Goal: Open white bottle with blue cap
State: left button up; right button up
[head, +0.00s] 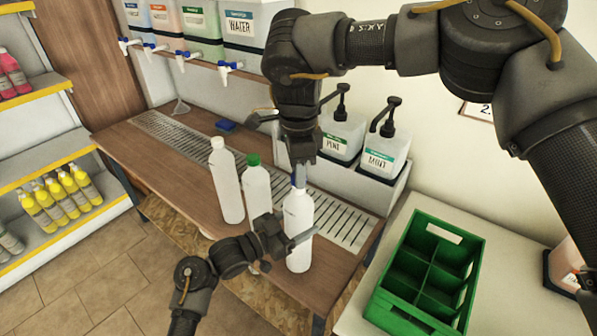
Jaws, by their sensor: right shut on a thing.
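The white bottle with blue cap (298,216) stands upright near the front right of the wooden counter. My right gripper (299,176) comes down from above and is shut on the blue cap, which it mostly hides. My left gripper (298,238) comes in from the lower left at the bottle's body. One of its fingers crosses in front of the bottle; the other is hidden, so I cannot tell whether it is closed on the bottle.
A white bottle with green cap (257,187) and an all-white bottle (226,182) stand close on the left. Pump containers (385,152) stand behind. A green divided crate (452,233) is on the right. Dispensers with taps (240,30) line the back shelf. The counter's left part (135,150) is clear.

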pick_arm(q)
jog(key=shift+f, duration=0.1)
pick_arm(e)
jog(key=shift+r, duration=2)
pick_arm(q)
jog(key=o, duration=2)
jog(key=shift+c, duration=0.2)
jog(key=b+v, duration=0.1)
jog(key=v, duration=1.1)
pick_arm(e)
jog(key=shift+f, duration=0.85)
